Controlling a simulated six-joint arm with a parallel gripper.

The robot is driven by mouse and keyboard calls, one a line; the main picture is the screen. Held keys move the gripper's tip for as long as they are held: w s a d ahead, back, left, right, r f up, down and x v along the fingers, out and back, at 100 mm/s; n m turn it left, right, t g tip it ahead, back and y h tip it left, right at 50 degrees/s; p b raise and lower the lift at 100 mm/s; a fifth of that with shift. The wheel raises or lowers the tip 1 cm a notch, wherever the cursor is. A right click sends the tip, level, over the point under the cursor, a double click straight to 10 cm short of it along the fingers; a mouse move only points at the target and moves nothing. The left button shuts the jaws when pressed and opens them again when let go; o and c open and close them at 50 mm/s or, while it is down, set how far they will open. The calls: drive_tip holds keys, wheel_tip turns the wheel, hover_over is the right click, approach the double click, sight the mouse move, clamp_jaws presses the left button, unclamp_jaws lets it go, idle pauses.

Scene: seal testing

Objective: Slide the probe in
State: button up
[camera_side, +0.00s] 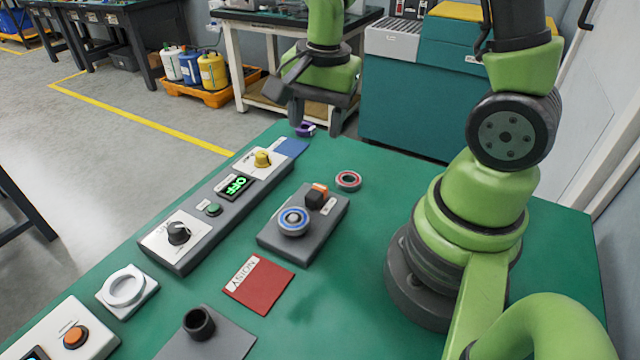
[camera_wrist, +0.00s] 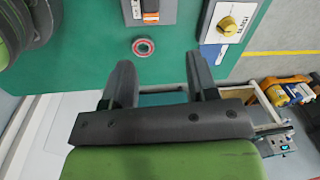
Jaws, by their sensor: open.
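A small black block with an orange top, which looks like the probe (camera_side: 317,196), sits on a dark grey fixture (camera_side: 275,245). Beside it on the fixture is a bearing with a blue ring (camera_side: 294,221); a gap shows between them. In the wrist view the orange part of the probe (camera_wrist: 150,17) is at the top edge, and the blue-ringed bearing is out of view. My gripper (camera_side: 318,117) is open and empty near the table's far edge, well behind the fixture. Its spread fingers also show in the wrist view (camera_wrist: 160,65).
A red-ringed bearing (camera_side: 348,180) lies right of the fixture, and a purple ring (camera_side: 305,129) lies near my gripper. A control panel (camera_side: 212,208) with knobs and an "OFF" display runs left. A red "NOISY" mat (camera_side: 259,283) and a black cup (camera_side: 199,322) are in front.

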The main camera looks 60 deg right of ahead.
drive_tip(key=m+g, duration=0.1)
drive_tip(key=m, duration=0.1)
hover_over(320, 187)
wheel_tip(320, 187, down, 5)
drive_tip(key=shift+r, duration=0.1)
wheel_tip(320, 187, down, 10)
drive_tip(key=shift+r, duration=0.25)
